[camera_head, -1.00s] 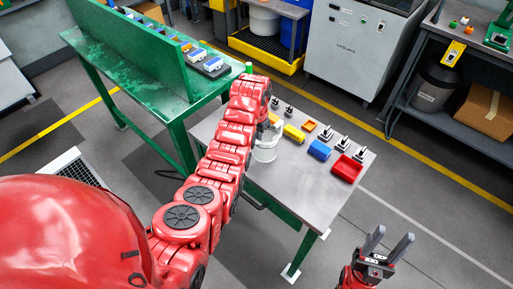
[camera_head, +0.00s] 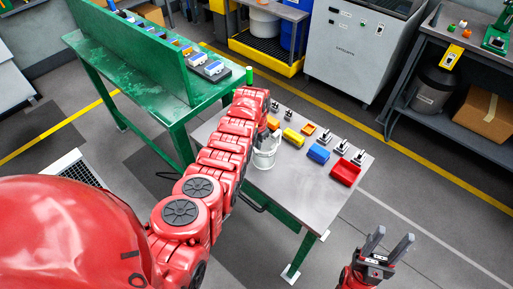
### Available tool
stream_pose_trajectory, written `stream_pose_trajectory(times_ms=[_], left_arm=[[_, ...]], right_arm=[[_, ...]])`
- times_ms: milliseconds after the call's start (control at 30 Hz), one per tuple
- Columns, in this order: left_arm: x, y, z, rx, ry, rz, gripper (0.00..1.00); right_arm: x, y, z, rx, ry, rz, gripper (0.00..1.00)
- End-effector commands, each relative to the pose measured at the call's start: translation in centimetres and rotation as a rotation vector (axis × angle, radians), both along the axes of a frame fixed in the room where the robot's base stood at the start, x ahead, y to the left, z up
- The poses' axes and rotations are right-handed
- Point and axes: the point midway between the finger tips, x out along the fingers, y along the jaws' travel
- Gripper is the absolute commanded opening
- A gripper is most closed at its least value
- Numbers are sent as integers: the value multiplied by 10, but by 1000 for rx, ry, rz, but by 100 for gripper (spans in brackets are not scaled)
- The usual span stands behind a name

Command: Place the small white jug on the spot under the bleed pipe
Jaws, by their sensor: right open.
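The small white jug (camera_head: 264,158) stands at the left end of the grey-topped table, just right of my left arm, which partly covers it. My left arm reaches over this end of the table. Its gripper is mostly hidden behind the arm near the jug's top, so its jaws and any hold on the jug cannot be made out. My right gripper (camera_head: 388,244) is open and empty, in front of the table's right corner, over the floor. I cannot pick out the bleed pipe or the spot under it.
The table (camera_head: 297,190) has a red bin (camera_head: 345,172), a blue bin (camera_head: 318,153), yellow bins and several small metal fittings along its far side. Its near part is bare. A green bench (camera_head: 150,85) stands behind at left. A grey cabinet (camera_head: 358,45) stands beyond.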

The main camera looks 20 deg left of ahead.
Motion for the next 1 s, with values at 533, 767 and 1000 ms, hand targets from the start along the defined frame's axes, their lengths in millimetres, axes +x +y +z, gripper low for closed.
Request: stream_pose_trajectory(times_ms=[533,767,1000], left_arm=[[0,0,-2,0,1,0,33],[0,0,7,0,2,0,33],[2,0,38,1,-4,0,33]], right_arm=[[0,0,-2,0,0,0,50],[0,0,-2,0,0,0,50],[0,0,-14,0,0,0,50]])
